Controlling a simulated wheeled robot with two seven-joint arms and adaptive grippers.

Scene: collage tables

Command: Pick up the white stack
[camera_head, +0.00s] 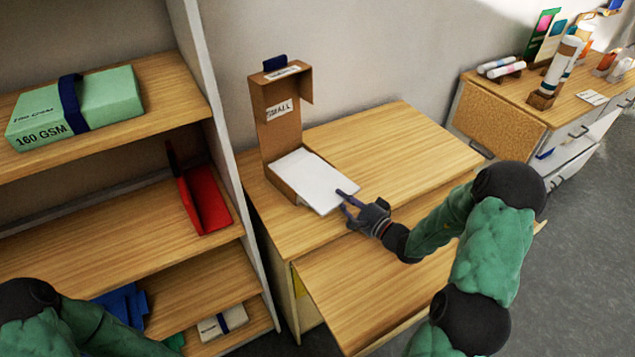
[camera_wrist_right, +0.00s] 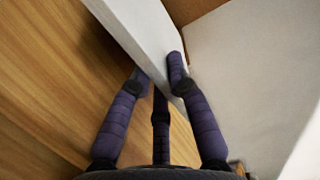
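The white stack (camera_head: 308,181) is a flat pile of white sheets at an open brown cardboard box (camera_head: 284,113) on the wooden table. It lies tilted, with its near right corner sticking out past the box. My right gripper (camera_head: 347,201) is at that corner, with its dark fingers on either side of the stack's edge. In the right wrist view the fingers (camera_wrist_right: 160,80) close against both sides of the stack's white edge (camera_wrist_right: 147,35). My left arm shows at the bottom left of the head view, but its gripper is out of view.
A shelf on the left holds a green paper pack (camera_head: 105,102), a red holder (camera_head: 203,196) and a small white pack (camera_head: 222,322). The wooden table (camera_head: 400,150) is clear right of the box. A lower wooden surface (camera_head: 345,290) is bare in front.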

